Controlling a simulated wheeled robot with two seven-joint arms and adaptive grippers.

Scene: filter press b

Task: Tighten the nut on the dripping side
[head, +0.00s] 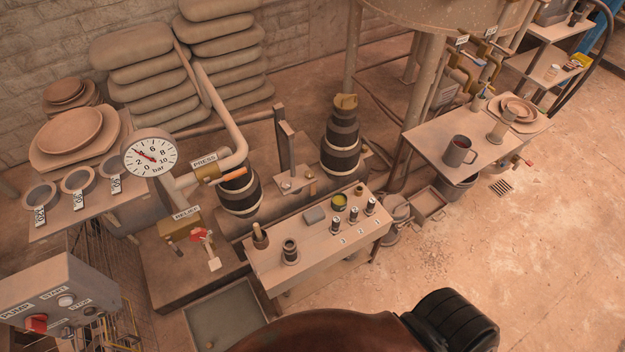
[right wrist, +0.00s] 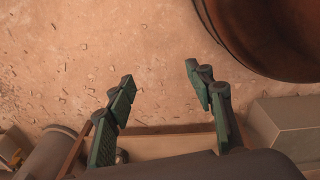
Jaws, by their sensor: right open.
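In the head view, two dark ribbed stacks stand on the press base: a left stack (head: 240,188) beside the pipe labelled PRESS, and a right stack (head: 341,145) with a tan top. An upright post (head: 286,145) on a small plate stands between them. I cannot make out which part is the nut, and no drip is clear on either side. In the right wrist view my right gripper (right wrist: 158,82) is open and empty, its two green fingers apart above bare floor. It is away from the stacks. My left gripper is not in view.
A bench (head: 262,268) with small jars and numbered spots stands in front. A pressure gauge (head: 151,155), a red-handled relief valve (head: 182,226) and a pump box (head: 60,305) are at left. A table (head: 433,150) with a mug (head: 459,151) is at right.

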